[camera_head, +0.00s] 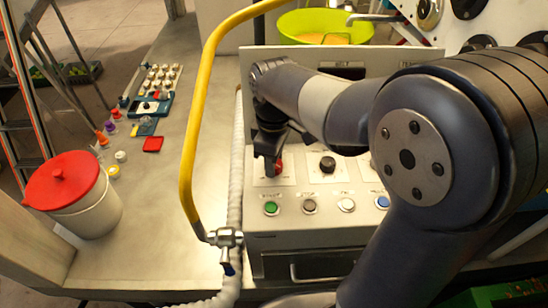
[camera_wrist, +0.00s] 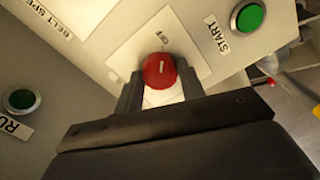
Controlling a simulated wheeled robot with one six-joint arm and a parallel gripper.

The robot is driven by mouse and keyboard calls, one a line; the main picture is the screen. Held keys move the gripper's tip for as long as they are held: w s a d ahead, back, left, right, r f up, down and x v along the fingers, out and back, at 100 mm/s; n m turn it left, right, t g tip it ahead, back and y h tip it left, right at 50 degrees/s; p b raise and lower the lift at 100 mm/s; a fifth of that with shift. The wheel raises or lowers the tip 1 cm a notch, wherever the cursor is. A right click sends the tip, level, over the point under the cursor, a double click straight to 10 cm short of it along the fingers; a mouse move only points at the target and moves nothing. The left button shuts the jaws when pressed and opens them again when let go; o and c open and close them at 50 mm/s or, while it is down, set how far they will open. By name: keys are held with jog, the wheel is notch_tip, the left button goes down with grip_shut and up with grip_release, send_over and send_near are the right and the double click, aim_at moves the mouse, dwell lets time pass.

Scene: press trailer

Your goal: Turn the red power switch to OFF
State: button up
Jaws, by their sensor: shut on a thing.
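The red power switch (camera_head: 279,167) is a round red knob on a pale plate at the left of the control panel (camera_head: 300,228). In the wrist view the red power switch (camera_wrist: 160,70) carries a short white mark on its face, and small lettering shows on the plate just above it. My gripper (camera_head: 268,160) reaches down to the switch from above. In the wrist view my gripper (camera_wrist: 160,84) has one dark finger on each side of the knob and is shut on it. The fingers hide part of the plate, so I cannot read the switch's setting.
A black knob (camera_head: 327,164) sits right of the switch. A green button (camera_head: 271,208) and other buttons line the panel below. A yellow curved pipe (camera_head: 188,150) and a pale hose (camera_head: 236,180) stand close on the left. A red-lidded bin (camera_head: 88,208) is farther left.

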jog(key=o, duration=1)
notch_tip(320, 180, up, 11)
jog(key=shift+f, duration=0.1)
notch_tip(320, 180, down, 11)
dwell(0.6)
jog(key=shift+r, duration=0.2)
